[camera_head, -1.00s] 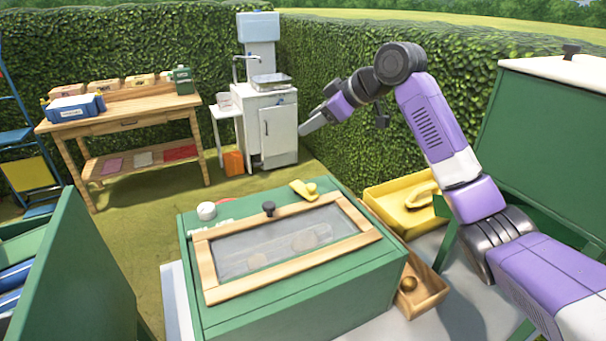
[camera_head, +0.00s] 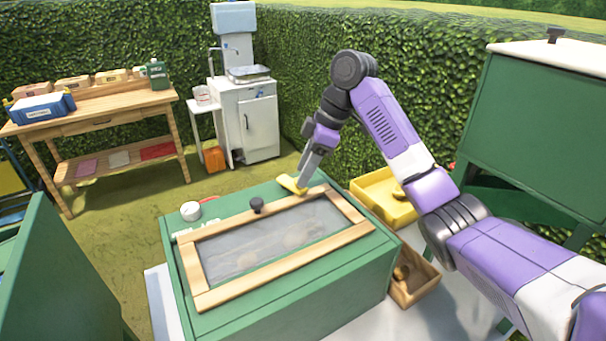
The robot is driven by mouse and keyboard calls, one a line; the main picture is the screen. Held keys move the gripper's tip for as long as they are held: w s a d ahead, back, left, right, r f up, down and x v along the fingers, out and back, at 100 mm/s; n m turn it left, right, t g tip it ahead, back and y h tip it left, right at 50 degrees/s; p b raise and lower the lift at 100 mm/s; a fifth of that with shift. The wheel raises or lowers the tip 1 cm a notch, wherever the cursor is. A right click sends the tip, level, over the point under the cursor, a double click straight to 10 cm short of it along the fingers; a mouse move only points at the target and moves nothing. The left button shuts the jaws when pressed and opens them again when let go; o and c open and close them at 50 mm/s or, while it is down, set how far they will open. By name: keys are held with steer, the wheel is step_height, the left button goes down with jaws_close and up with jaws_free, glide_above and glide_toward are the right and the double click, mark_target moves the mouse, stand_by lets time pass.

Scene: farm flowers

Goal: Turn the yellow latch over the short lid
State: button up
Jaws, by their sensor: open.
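The yellow latch (camera_head: 288,184) sits on the back edge of the green box (camera_head: 330,283), just behind the lid's wooden frame, toward its right end. The lid (camera_head: 270,243) is a wood-framed clear panel lying on top of the box, with a dark knob (camera_head: 257,205) at its back edge. My gripper (camera_head: 301,184) points down at the latch, at its right end. Its fingers look close to or touching the latch; the view is too small to tell which. The fingertips partly cover the latch's right end.
A white round cap (camera_head: 190,211) stands on the box's back left corner. A yellow tray (camera_head: 385,200) and a small wooden box (camera_head: 418,288) sit to the right. A tall green box (camera_head: 550,120) stands at far right. A wooden bench (camera_head: 100,122) stands behind on the grass.

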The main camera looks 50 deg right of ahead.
steer(key=shift+w+a+f, duration=0.15)
steer(key=shift+f, duration=0.45)
jaws_close()
stand_by(1.1)
